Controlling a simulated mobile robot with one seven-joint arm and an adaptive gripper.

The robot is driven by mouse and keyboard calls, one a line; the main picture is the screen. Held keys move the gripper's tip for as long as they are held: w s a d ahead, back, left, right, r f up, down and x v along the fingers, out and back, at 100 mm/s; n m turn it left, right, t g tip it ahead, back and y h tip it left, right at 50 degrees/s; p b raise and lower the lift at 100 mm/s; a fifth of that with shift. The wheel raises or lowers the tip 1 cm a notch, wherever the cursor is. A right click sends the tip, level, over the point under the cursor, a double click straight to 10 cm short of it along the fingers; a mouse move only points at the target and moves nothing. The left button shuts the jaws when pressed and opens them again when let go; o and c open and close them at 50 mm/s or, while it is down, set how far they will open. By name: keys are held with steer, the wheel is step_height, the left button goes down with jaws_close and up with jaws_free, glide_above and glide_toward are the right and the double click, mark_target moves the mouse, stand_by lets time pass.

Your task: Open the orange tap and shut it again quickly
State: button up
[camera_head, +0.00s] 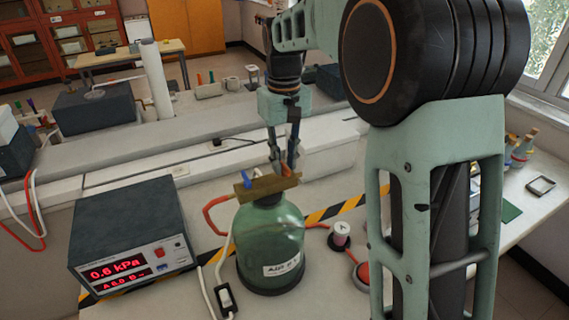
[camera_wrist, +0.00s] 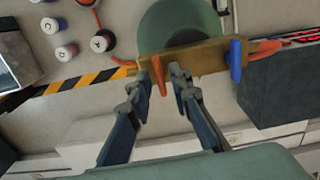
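A green glass bottle (camera_head: 270,245) with a white label stands on the bench, and a brass block (camera_head: 262,187) sits across its top. The block also shows in the wrist view (camera_wrist: 205,60). It carries an orange tap (camera_wrist: 159,76) and a blue tap (camera_wrist: 236,60); the blue one also shows in the head view (camera_head: 247,178). My gripper (camera_wrist: 162,72) is at the orange tap, with its two fingertips apart and the lever between them. The lever is near the left finger, and a small gap shows on the right. Contact is unclear.
A meter box (camera_head: 130,240) reading 0.6 kPa stands left of the bottle. Orange hoses run from the block, and a white cable with a switch (camera_head: 225,298) lies in front. Small labelled jars (camera_wrist: 66,51) stand nearby. Striped tape (camera_wrist: 85,80) crosses the bench.

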step_height(320, 180, up, 2)
steer(key=shift+r+p, duration=0.2)
steer(key=shift+p, duration=0.6)
step_height(320, 180, up, 6)
steer(key=shift+r, duration=0.2)
steer(key=s+d+r+b, duration=0.2)
steer(key=s+b, duration=0.2)
steer(key=s, duration=0.8)
steer(key=shift+s+d+b, duration=0.3)
steer(key=shift+s+b, duration=0.05)
steer(key=shift+b, duration=0.05)
steer(key=shift+c, duration=0.7)
